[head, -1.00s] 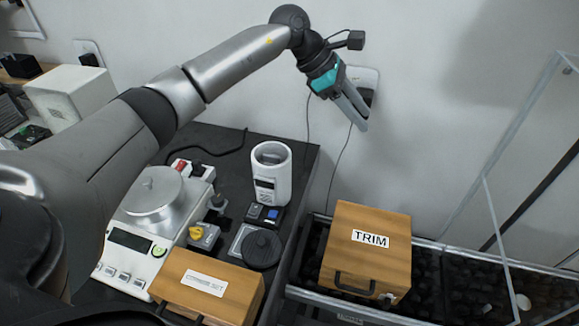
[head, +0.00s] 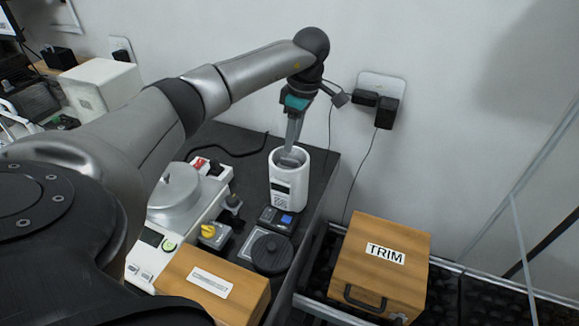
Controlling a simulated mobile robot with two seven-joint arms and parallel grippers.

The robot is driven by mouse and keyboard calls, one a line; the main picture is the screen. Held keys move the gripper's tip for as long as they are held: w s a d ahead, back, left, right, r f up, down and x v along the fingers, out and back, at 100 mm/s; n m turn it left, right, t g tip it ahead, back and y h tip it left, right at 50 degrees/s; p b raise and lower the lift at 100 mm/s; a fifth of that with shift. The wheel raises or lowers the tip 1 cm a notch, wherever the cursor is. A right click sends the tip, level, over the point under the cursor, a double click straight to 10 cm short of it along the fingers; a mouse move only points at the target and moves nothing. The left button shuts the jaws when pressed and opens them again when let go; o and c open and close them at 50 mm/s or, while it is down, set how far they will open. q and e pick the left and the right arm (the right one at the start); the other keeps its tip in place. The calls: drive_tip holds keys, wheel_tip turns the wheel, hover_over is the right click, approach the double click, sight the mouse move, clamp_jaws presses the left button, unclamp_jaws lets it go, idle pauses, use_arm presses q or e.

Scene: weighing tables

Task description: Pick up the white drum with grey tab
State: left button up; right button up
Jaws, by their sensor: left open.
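The white drum (head: 290,190) stands upright at the back right of the dark table, with a printed label on its front. Its top is open or recessed, and a grey part, likely the tab (head: 291,160), shows inside the rim. My left gripper (head: 291,149) points down over the drum's top, with its fingers at the rim opening. It is open. The fingertips overlap the grey part, so I cannot tell whether they touch it or straddle it. My right gripper is not in view.
A weighing scale (head: 151,238) stands left of the drum. A small device with a blue button (head: 286,219), a round black lid (head: 270,253) and a labelled wooden box (head: 206,287) are in front. A wooden TRIM box (head: 378,267) sits to the right. The wall is close behind.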

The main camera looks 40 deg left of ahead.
sight(289, 160)
use_arm(q)
drive_tip(key=shift+a+f, duration=0.2)
drive_tip(key=shift+f, duration=0.95)
drive_tip(key=shift+a+f, duration=0.15)
drive_tip(key=shift+f, duration=0.95)
drive_tip(key=shift+a+f, duration=0.2)
drive_tip(key=shift+f, duration=0.95)
drive_tip(key=shift+c, duration=0.3)
clamp_jaws()
